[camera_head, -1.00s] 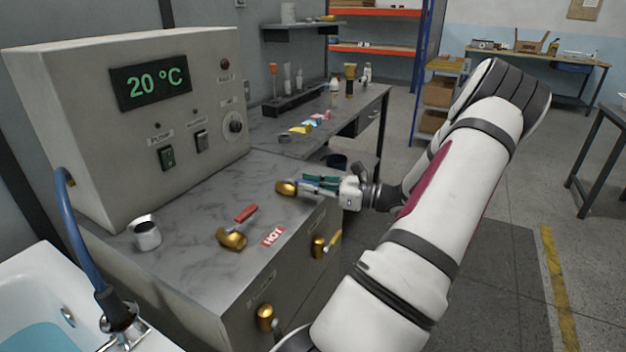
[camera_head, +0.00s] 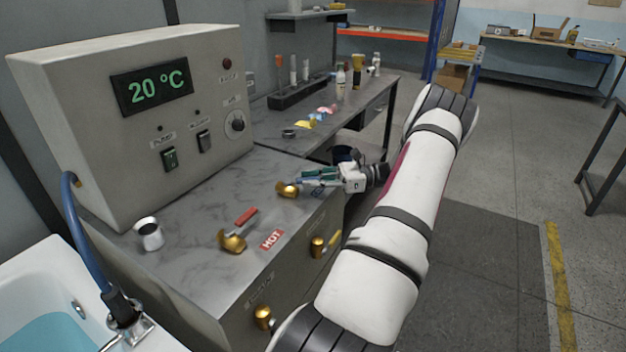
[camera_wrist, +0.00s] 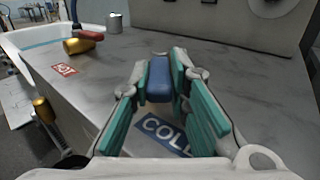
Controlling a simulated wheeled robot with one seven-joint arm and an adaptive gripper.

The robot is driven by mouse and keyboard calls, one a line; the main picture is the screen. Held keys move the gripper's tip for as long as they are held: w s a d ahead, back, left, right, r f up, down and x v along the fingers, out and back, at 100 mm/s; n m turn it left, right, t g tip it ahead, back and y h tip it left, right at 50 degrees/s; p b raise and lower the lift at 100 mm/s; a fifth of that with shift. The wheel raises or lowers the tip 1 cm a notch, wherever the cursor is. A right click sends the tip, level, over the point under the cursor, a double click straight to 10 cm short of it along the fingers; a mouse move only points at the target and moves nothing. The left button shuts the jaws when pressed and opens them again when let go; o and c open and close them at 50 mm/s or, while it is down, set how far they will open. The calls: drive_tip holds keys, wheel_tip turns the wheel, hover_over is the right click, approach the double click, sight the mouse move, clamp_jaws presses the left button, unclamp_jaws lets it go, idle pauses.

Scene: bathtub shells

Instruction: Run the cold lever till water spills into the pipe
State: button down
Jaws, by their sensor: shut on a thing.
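The cold lever (camera_wrist: 158,82) is a blue handle seen end-on in the wrist view, between the teal finger pads of my gripper (camera_wrist: 165,92). The gripper is shut on it. In the head view, my gripper (camera_head: 316,182) reaches in from the right to the brass cold valve (camera_head: 288,190), and its fingers hide the lever there. The blue COLD label (camera_wrist: 160,135) lies under the fingers. A short, upright metal pipe (camera_head: 150,235) stands on the marble top near the tub; it also shows in the wrist view (camera_wrist: 115,22). I see no water coming from it.
The red-handled hot valve (camera_head: 233,240) and the HOT label (camera_head: 271,239) lie left of my gripper. Two more brass valves (camera_head: 318,247) sit on the cabinet front. The control box (camera_head: 130,120) reads 20 °C. The tub (camera_head: 25,255) holds water.

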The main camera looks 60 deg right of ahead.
drive_tip(key=c, duration=1.5)
unclamp_jaws()
drive_tip(key=shift+s+d, duration=0.1)
drive_tip(key=v, duration=1.1)
drive_tip(key=shift+s+d, duration=0.15)
drive_tip(key=shift+s, duration=0.2)
